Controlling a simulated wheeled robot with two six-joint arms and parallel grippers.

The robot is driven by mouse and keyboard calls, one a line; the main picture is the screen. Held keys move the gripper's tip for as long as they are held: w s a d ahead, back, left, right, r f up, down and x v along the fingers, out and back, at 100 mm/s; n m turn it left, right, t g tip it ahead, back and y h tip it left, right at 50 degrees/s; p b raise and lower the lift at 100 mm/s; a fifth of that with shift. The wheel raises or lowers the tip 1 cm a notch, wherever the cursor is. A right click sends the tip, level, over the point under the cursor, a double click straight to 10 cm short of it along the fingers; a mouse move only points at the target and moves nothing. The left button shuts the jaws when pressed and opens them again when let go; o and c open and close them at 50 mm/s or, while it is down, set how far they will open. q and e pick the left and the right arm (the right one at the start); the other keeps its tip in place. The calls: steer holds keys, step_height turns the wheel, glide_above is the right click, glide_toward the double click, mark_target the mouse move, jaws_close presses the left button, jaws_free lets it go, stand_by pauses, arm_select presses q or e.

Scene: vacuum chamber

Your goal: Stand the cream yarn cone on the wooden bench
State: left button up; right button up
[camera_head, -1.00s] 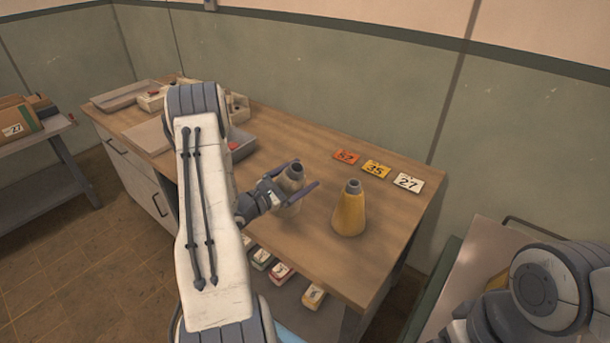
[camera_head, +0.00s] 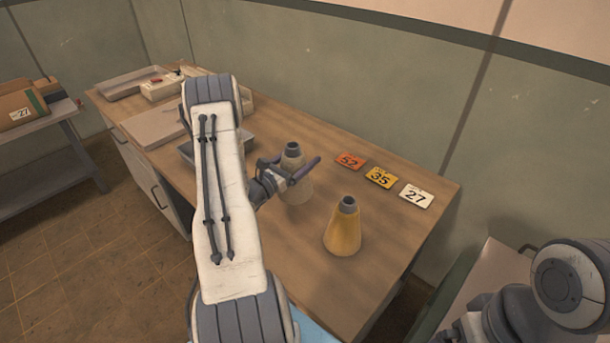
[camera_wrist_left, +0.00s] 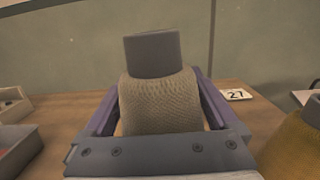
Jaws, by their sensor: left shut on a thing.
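The cream yarn cone (camera_head: 298,188) has a grey tip and is upright over the wooden bench (camera_head: 275,248), left of and behind the yellow cone. My left gripper (camera_head: 290,162) is shut on it, with purple fingers on either side. The left wrist view shows the cream cone (camera_wrist_left: 160,102) close up between the fingers. Its base is hidden there, and I cannot tell whether it touches the bench top. My right gripper is out of view; only part of my right arm shows at the lower right.
A yellow cone (camera_head: 343,232) stands near the bench's front right. Number cards 52 (camera_head: 350,161), 35 (camera_head: 380,178) and 27 (camera_head: 416,196) lie along the back. Trays (camera_head: 132,84) fill the left end. A grey side table (camera_head: 45,135) stands at far left.

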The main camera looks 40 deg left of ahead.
arm_select(q)
steer(key=f, duration=0.3)
steer(key=shift+w+d+f, duration=0.2)
steer(key=shift+w+d, duration=0.1)
steer(key=shift+d, duration=0.1)
steer(key=shift+f+p, duration=0.65)
steer(key=shift+f, duration=1.5)
steer(key=o, duration=1.5)
steer(key=shift+s+f, duration=0.1)
